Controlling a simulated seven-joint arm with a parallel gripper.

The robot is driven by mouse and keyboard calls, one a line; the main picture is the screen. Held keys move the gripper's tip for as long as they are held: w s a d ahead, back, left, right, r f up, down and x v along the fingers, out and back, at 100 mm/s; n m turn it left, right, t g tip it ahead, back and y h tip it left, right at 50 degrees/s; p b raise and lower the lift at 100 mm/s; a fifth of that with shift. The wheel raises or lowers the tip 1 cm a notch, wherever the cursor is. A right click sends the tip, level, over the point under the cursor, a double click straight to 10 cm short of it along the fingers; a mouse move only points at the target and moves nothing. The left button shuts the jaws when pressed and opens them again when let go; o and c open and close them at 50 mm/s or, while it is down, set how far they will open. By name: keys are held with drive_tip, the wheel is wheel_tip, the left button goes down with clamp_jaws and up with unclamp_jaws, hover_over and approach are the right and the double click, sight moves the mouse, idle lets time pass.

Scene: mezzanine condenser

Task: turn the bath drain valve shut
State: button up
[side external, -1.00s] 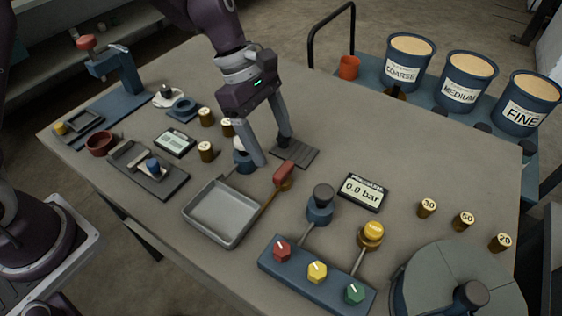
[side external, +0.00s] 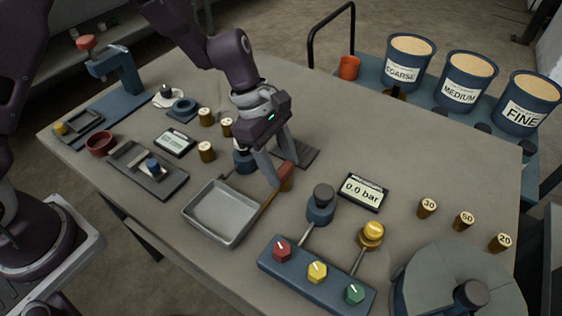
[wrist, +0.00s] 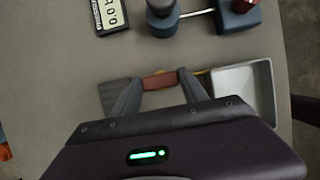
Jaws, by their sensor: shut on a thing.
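The grey rectangular bath (side external: 190,213) sits in the middle of the table. A brass pipe (side external: 266,206) runs from its right side to the drain valve, whose red handle (side external: 288,168) lies beside the bath. My gripper (side external: 284,174) is down at this handle with its two fingers on either side of it. In the wrist view my gripper (wrist: 159,82) is shut on the red handle (wrist: 158,80), which spans between the fingertips. The bath (wrist: 264,82) shows just right of the fingers there. The fingers partly hide the valve body.
A blue valve block (side external: 300,275) with red, yellow and green knobs stands in front. A dark-capped blue post (side external: 320,203) and a gauge reading 0.0 bar (side external: 364,192) stand to the right. A dark ridged pad (side external: 307,158) lies behind the handle.

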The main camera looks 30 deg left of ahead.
drive_tip(key=m, duration=0.2)
drive_tip(key=m+g, duration=0.1)
drive_tip(key=m, duration=0.1)
drive_tip(key=shift+w+g, duration=0.15)
drive_tip(key=shift+g, duration=0.15)
drive_tip(key=m+g+y, duration=0.1)
drive_tip(key=m, duration=0.3)
drive_tip(key=shift+w+m, duration=0.1)
drive_tip(key=shift+m, duration=0.2)
drive_tip(key=m, duration=0.2)
drive_tip(key=m+g+y, duration=0.1)
drive_tip(key=m, duration=0.1)
drive_tip(key=shift+w+d+m+y, duration=0.1)
drive_tip(key=shift+d+m+y, duration=0.05)
drive_tip(key=shift+m+y, duration=0.15)
drive_tip(key=shift+d+m+g+y, duration=0.15)
drive_tip(key=shift+m+y, duration=0.3)
drive_tip(key=shift+m, duration=0.7)
drive_tip(key=shift+a+m+g+y, duration=0.1)
drive_tip(key=shift+m+g+y, duration=0.25)
drive_tip(key=shift+m, duration=0.8)
drive_tip(key=shift+d, duration=0.1)
drive_tip(key=o, duration=1.4)
